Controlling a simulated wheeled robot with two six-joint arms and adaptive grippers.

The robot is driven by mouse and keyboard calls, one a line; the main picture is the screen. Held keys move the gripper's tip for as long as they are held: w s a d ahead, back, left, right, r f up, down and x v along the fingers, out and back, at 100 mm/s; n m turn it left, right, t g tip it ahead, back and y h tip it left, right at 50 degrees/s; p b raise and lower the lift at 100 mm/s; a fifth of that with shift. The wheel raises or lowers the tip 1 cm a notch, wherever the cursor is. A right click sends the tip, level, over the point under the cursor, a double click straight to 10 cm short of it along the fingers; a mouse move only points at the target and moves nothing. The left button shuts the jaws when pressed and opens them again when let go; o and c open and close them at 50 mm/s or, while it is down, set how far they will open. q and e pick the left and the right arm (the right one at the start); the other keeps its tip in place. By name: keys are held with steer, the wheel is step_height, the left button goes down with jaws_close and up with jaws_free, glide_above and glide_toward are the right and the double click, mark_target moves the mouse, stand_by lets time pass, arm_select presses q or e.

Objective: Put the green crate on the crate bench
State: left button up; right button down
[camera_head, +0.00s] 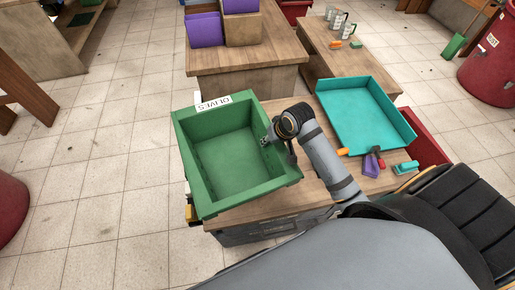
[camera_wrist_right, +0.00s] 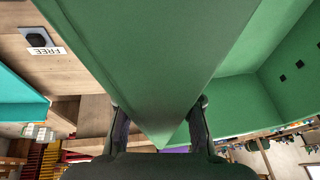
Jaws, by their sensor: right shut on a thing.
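The green crate (camera_head: 185,150) is open and empty, with a white label reading OLIVES on its far rim. It is above the left part of the near wooden table (camera_head: 318,188); I cannot tell whether it touches the top. My right gripper (camera_head: 272,138) is shut on the crate's right wall. In the right wrist view the green wall (camera_wrist_right: 150,60) runs between the two fingers (camera_wrist_right: 158,112). A farther wooden bench (camera_head: 245,84) bears purple crates (camera_head: 205,30); which surface is the crate bench, I cannot tell. My left gripper is not in view.
A teal tray (camera_head: 362,110) stands right of my right arm, with small tools, including a purple-handled one (camera_head: 371,166), before it. Another bench (camera_head: 345,62) with jugs is at the back. A red bin (camera_head: 490,70) stands far right.

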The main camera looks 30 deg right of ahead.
steer(key=s+d+r+m+h+p, duration=0.1)
steer(key=s+d+r+m+p, duration=0.15)
steer(key=s+d+p, duration=1.05)
steer(key=w+a+f+b, duration=0.3)
steer(key=w+f+b, duration=0.6)
steer(key=b, duration=1.2)
steer(key=shift+w+a+f, duration=0.2)
steer(key=shift+w+a, duration=0.05)
steer(key=shift+w, duration=0.3)
steer(key=f, duration=0.1)
steer(key=f+b, duration=0.2)
steer(key=shift+w+a+f, duration=0.15)
steer(key=shift+w+f, duration=0.15)
steer(key=shift+f, duration=0.1)
